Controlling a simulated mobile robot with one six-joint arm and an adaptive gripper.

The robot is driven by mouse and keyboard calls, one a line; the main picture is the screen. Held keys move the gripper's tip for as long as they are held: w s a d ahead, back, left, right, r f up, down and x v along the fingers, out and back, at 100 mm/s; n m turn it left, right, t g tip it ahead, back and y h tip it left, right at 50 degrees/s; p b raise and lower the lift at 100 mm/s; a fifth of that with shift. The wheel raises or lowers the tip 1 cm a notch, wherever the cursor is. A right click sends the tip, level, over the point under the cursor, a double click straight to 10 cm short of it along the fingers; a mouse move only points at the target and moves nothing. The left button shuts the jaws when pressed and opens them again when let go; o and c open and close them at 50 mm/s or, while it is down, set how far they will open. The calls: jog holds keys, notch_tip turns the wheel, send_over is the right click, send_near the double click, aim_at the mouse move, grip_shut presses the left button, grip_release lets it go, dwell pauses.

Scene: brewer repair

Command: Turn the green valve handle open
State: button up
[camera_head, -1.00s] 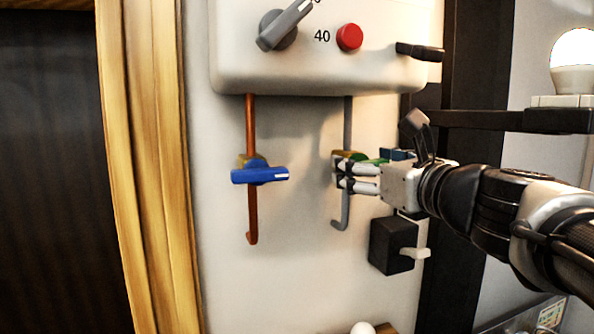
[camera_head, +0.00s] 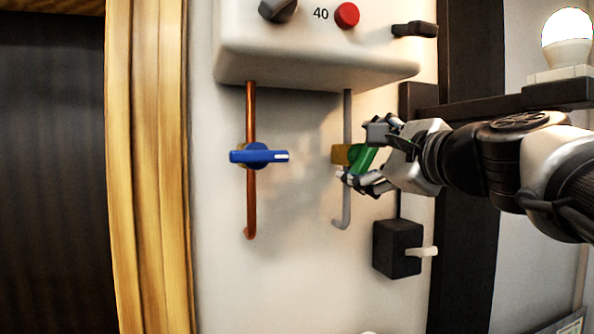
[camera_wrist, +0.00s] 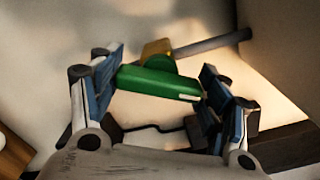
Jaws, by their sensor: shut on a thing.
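The green valve handle (camera_head: 364,159) sits on the brass valve body (camera_head: 340,153) of the grey pipe and slants steeply in the head view. My gripper (camera_head: 364,156) has one finger above the handle and one below it. In the wrist view the green handle (camera_wrist: 160,83) spans the space between the two blue-padded fingers of my gripper (camera_wrist: 163,88), which is shut on it. The brass body (camera_wrist: 156,48) shows behind the handle.
A blue handle (camera_head: 258,156) lies level on the copper pipe (camera_head: 250,205) to the left. The white brewer box (camera_head: 310,50) is just above. A black box with a white lever (camera_head: 398,248) is below my gripper. A bulb (camera_head: 567,38) stands at upper right.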

jog(key=n+b, duration=0.4)
jog(key=n, duration=0.2)
jog(key=shift+f, duration=0.1)
dwell(0.6)
jog(key=o, duration=1.1)
jog(key=shift+c, duration=0.2)
